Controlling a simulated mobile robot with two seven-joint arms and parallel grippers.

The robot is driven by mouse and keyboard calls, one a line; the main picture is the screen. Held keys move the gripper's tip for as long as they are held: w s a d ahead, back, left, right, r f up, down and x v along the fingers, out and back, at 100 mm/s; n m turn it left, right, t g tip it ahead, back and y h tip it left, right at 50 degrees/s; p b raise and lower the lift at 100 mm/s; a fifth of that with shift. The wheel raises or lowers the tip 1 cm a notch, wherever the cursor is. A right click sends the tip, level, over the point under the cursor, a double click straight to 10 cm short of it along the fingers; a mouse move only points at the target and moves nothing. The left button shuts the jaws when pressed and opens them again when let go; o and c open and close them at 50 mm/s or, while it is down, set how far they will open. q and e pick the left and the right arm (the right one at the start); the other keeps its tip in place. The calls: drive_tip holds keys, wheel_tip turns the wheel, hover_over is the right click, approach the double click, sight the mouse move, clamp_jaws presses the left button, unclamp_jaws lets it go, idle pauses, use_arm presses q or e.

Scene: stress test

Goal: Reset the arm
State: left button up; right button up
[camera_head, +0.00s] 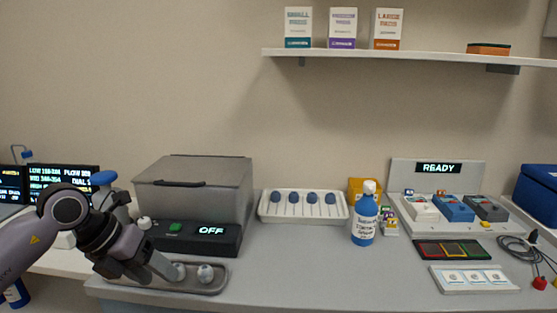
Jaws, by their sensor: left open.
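My left arm (68,215) comes in from the left, bent at a dark joint. My left gripper (158,268) points down and to the right at the left part of a shallow grey tray (218,288). The gripper is open. Two grey rounded knobs (206,273) stand in the tray just right of the fingers, and the nearer one is very close to them. I cannot tell whether they touch. The gripper hides the tray's left part. My right gripper is not in view.
Behind the tray stands a grey lidded box (195,188) with a black unit (198,239) reading OFF. Right of it are a white rack (303,207), a blue bottle (364,218) and a READY station (437,172). A shelf (420,56) hangs above. The front middle of the counter is clear.

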use_arm(q)
drive_tip(key=s+d+n+h+p, duration=0.1)
drive_tip(key=s+d+h, duration=0.3)
drive_tip(key=d+h, duration=0.3)
drive_tip(key=s+d+n+h+p, duration=0.1)
drive_tip(key=s+d+n+h, duration=0.15)
drive_tip(key=d+h, duration=0.4)
drive_tip(key=s+a+f+n+t+y+p, duration=0.15)
drive_tip(key=a+f+n+t+y, duration=0.4)
drive_tip(key=n, duration=0.75)
drive_tip(key=s+a+f+n+t+y, duration=0.25)
drive_tip(key=f+n+t+y, duration=0.45)
drive_tip(key=n, duration=0.6)
drive_tip(key=s+a+f+n+g+y, duration=0.1)
drive_tip(key=s+f+n+g+y, duration=0.1)
drive_tip(key=s+f, duration=0.4)
drive_tip(key=s+a+f+n+g+y+p, duration=0.1)
drive_tip(key=s+a+f+n+g, duration=0.1)
drive_tip(key=s+f, duration=0.3)
drive_tip(key=shift+s+f+n+g+y, duration=0.35)
drive_tip(key=shift+f+n+g+y, duration=0.05)
drive_tip(key=shift+n+g, duration=0.4)
